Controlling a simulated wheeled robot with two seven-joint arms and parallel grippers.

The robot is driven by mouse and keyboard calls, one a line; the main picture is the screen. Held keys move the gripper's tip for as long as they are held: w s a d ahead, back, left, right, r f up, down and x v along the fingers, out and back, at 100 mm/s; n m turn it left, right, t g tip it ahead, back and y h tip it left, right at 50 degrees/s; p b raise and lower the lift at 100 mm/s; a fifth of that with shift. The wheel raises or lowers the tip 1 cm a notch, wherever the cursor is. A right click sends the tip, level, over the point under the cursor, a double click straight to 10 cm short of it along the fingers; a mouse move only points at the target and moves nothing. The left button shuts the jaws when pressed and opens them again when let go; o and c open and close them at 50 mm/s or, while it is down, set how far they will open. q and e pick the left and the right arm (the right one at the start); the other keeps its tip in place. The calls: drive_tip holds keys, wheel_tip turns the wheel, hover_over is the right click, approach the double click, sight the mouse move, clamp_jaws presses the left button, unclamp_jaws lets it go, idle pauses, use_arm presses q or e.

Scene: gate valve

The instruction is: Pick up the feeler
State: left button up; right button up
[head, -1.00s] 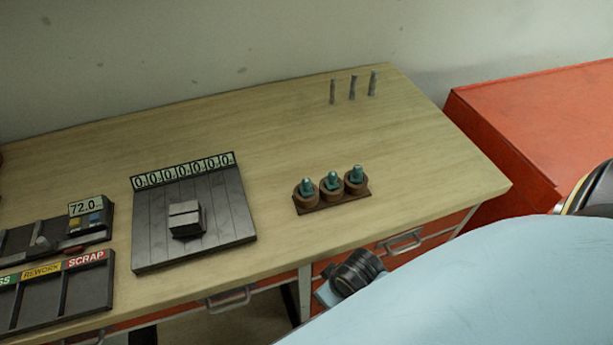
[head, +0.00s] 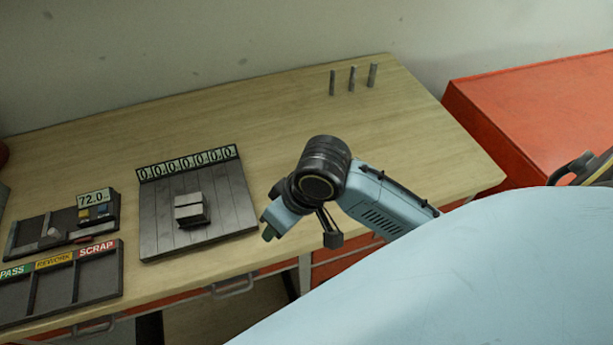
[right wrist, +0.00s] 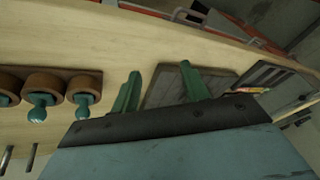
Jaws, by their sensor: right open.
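I cannot tell for sure which thing is the feeler. Three teal-topped pieces sit in round brown cups (right wrist: 78,87) on a wooden holder, at the left in the right wrist view; my arm hides them in the head view. Three slim grey pins (head: 352,78) stand upright at the table's back right. My right gripper (right wrist: 161,70) is open, its teal fingers apart with nothing between them. In the head view my right gripper (head: 270,232) is over the table's front part, right of the dark slatted board. My left gripper is not in view.
The dark slatted board (head: 160,225) carries a grey block (head: 190,209) and a row of zero counters. A three-bay sorting tray (head: 65,285) and an instrument tray reading 72.0 (head: 90,198) lie at left. A red cabinet (head: 540,120) stands right. The table's back middle is clear.

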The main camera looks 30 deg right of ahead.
drive_tip(key=w+d+r+m+g+h, duration=0.3)
drive_tip(key=w+d+r+m, duration=0.1)
drive_tip(key=w+d+r, duration=0.7)
drive_tip(key=f, duration=0.3)
drive_tip(key=s+f, duration=0.1)
drive_tip(key=f, duration=0.3)
drive_tip(key=shift+s+d, duration=0.1)
drive_tip(key=shift+s, duration=0.1)
drive_tip(key=f, duration=0.4)
drive_tip(key=shift+s+f, duration=0.25)
drive_tip(key=shift+s, duration=0.15)
drive_tip(key=shift+f, duration=0.5)
clamp_jaws()
